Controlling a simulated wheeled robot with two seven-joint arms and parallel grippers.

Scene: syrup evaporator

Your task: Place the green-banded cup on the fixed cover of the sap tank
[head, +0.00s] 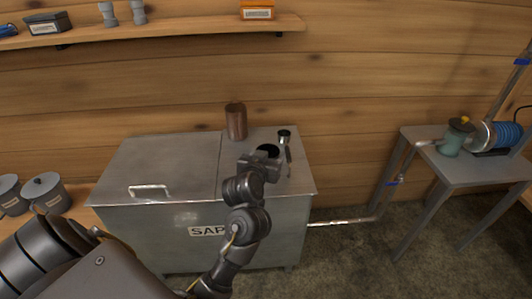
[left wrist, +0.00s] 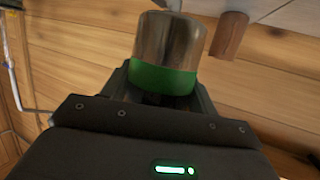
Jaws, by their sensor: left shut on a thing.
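The green-banded cup (left wrist: 168,52) is a shiny metal cylinder with a bright green band, held in my left gripper. In the left wrist view the gripper's fingers are shut around it at the band. In the head view my left gripper (head: 270,157) is over the fixed cover (head: 231,176), the right part of the grey sap tank's top (head: 163,169). A small grey cylinder with a dark top (head: 284,135) shows just beyond the gripper; I cannot tell whether it is the held cup. Whether the cup touches the cover is hidden. My right gripper is not in view.
A brown cylinder (head: 236,121) stands at the back of the fixed cover; it also shows in the left wrist view (left wrist: 229,36). The tank's left lid has a handle (head: 150,188). A shelf (head: 180,30) hangs above. A side table (head: 465,172) stands right, grey pots (head: 43,192) left.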

